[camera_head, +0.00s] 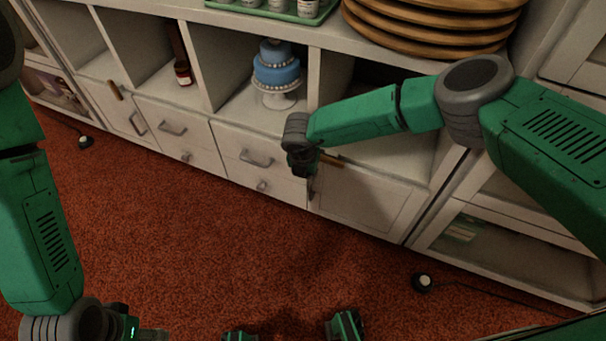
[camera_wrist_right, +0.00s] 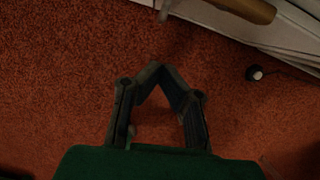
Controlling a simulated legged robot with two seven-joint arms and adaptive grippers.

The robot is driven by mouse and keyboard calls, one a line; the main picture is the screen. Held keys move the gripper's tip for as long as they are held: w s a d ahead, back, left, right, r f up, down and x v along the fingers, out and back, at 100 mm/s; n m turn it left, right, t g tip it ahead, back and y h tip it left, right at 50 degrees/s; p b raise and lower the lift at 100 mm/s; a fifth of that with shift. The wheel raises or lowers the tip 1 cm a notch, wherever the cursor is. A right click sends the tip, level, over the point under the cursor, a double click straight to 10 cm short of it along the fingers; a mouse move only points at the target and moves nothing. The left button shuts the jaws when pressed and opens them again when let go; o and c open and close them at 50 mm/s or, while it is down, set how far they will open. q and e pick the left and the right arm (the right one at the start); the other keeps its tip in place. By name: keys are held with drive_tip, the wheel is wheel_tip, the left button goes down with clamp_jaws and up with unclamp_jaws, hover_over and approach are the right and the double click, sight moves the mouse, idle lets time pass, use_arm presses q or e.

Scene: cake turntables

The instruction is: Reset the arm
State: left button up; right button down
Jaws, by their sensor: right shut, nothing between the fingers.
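My right arm (camera_head: 365,117) reaches in from the right, in front of the white cabinet (camera_head: 370,200). My right gripper (camera_head: 312,190) hangs in front of the lower cabinet fronts, its small fingers partly dark against them. In the right wrist view the right gripper (camera_wrist_right: 157,70) has its fingertips together with nothing between them, over the red carpet. My left arm (camera_head: 45,235) comes down along the left edge. Its end shows at the bottom left, and I cannot make out the left fingers.
A blue tiered cake on a white stand (camera_head: 276,75) sits in a cubby. A dark bottle (camera_head: 183,72) stands in another. Stacked wooden boards (camera_head: 430,25) and a green tray (camera_head: 270,12) are on top. Red carpet (camera_head: 200,240) is open below. A round knob-like object (camera_head: 423,282) lies on the carpet.

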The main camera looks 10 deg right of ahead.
drive_tip(key=shift+a+r+p, duration=0.65)
drive_tip(key=shift+a+r, duration=0.55)
drive_tip(key=shift+r, duration=0.95)
use_arm(q)
wheel_tip(320, 180, up, 10)
drive_tip(key=p, duration=0.8)
drive_tip(key=shift+a+f, duration=0.15)
drive_tip(key=shift+a, duration=0.15)
use_arm(e)
drive_tip(key=s+d+r+m, duration=0.3)
drive_tip(key=s+d+m, duration=0.3)
drive_tip(key=s+m, duration=0.4)
drive_tip(key=s+d+r+m+g, duration=0.1)
drive_tip(key=s+d+r+m, duration=0.3)
drive_tip(key=s+d+m, duration=0.3)
drive_tip(key=s+d+r+m+g+y, duration=0.1)
drive_tip(key=s+d+r+m, duration=0.3)
drive_tip(key=s+m, duration=0.8)
drive_tip(key=shift+s+d+m, duration=0.4)
drive_tip(key=shift+s+d, duration=0.8)
drive_tip(key=shift+s, duration=2.55)
use_arm(q)
drive_tip(key=shift+d, duration=0.2)
use_arm(e)
drive_tip(key=shift+d, duration=0.25)
